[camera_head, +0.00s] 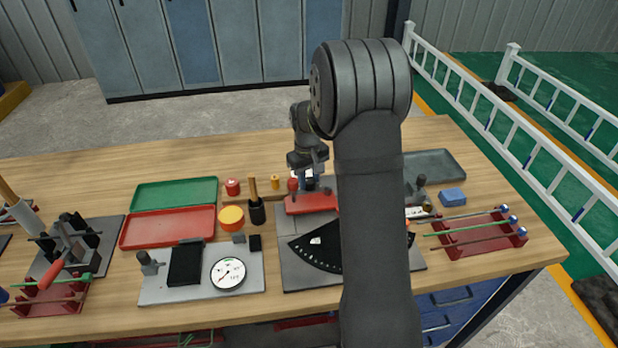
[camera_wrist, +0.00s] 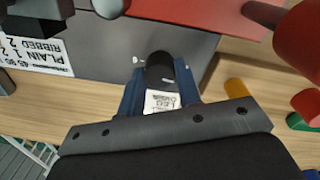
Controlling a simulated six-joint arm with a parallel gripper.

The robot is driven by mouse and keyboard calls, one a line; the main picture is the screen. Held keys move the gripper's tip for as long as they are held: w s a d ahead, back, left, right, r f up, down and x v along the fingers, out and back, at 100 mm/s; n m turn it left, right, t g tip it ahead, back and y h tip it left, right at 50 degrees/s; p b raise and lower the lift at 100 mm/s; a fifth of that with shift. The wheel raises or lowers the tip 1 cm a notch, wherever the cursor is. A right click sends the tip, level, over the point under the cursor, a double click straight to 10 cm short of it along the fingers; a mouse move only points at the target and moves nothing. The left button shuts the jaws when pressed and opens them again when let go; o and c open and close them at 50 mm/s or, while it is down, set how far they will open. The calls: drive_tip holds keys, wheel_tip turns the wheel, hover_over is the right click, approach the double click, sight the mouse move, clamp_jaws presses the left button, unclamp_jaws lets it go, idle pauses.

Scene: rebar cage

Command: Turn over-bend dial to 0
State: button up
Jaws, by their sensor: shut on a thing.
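My gripper (camera_head: 308,180) is at the back of the grey bending plate (camera_head: 297,276), just behind a red block (camera_head: 312,203). In the wrist view its two blue fingers (camera_wrist: 160,92) are shut on a black round knob (camera_wrist: 160,68), which I take to be the over-bend dial. The dial's reading cannot be made out. In the head view the dial is mostly hidden by the gripper.
A black angle scale (camera_head: 315,247) lies on the bending plate. My arm hides the plate's right part. Red knobs stand close beside the gripper. To the left are a red tray (camera_head: 168,227), a green tray (camera_head: 175,193) and a round gauge (camera_head: 228,273). A red rack (camera_head: 478,238) is at right.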

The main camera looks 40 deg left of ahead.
sight(307, 181)
drive_tip(key=shift+n, duration=0.9)
drive_tip(key=o, duration=1)
drive_tip(key=shift+c, duration=0.2)
wheel_tip(307, 181, up, 18)
drive_tip(key=shift+s+f, duration=0.25)
drive_tip(key=shift+s, duration=0.1)
drive_tip(key=shift+f, duration=0.15)
drive_tip(key=f, duration=1.7)
drive_tip(key=shift+w+f, duration=0.1)
drive_tip(key=shift+w, duration=0.3)
